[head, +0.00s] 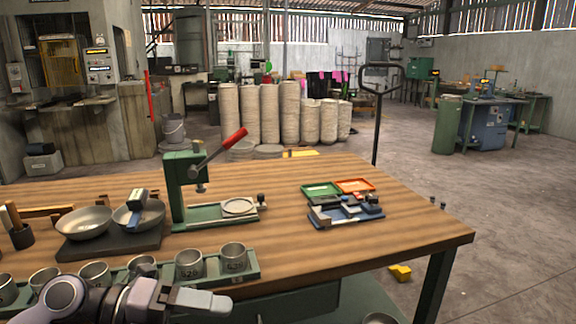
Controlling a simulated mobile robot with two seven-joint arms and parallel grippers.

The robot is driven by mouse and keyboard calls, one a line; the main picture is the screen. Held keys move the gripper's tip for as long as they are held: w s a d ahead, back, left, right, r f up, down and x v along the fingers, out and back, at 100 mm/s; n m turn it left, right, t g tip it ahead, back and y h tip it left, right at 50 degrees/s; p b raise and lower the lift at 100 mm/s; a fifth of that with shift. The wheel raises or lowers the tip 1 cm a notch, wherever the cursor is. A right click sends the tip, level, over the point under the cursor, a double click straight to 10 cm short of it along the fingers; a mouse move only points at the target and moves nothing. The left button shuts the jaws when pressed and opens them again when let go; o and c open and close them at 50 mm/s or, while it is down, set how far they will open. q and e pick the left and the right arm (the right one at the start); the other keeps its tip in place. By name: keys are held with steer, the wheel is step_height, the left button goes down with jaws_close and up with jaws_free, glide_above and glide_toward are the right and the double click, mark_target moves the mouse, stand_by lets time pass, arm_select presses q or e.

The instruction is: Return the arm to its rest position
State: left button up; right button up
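My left arm comes in low at the left, in front of the workbench (330,240). Its grey gripper (205,301) points right, below the front edge of the row of metal cups. I see no object held in it, and the angle hides whether the fingers are apart. My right gripper is not in view. A green press (182,190) with a red-gripped lever stands on the bench, its lever raised to the right. A shallow round dish (238,206) sits on its base. Two metal bowls (84,223) (152,216) rest on a dark plate; a blue and grey tool (138,202) lies over the right one.
Several metal cups (189,264) stand in a green rack (249,271) along the near edge, close to my arm. A green tray (321,189), an orange tray (355,185) and a blue tray (345,217) with small parts lie right. The bench's right front is clear.

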arm_select(q)
steer(key=a+f+n+t+y+p, duration=0.15)
steer(key=f+n+t+y, duration=0.3)
steer(key=n+t, duration=0.6)
steer(key=a+f+n+t+y+p, duration=0.1)
steer(key=a+f+n+t+y, duration=0.3)
steer(key=n, duration=1.1)
steer(key=s+a+f+n+g+y, duration=0.1)
steer(key=s+f+n+g+y, duration=0.1)
steer(key=s+f, duration=0.4)
steer(key=s+a+f+n+g+y+p, duration=0.1)
steer(key=s+f+n+g+y, duration=0.1)
steer(key=s+f+n+g, duration=0.2)
steer(key=s+f+n, duration=0.1)
steer(key=s+f, duration=0.2)
steer(key=f, duration=0.4)
steer(key=shift+a+f+n, duration=0.15)
steer(key=shift+a+n, duration=0.1)
steer(key=shift+n, duration=0.1)
steer(key=shift+a, duration=0.1)
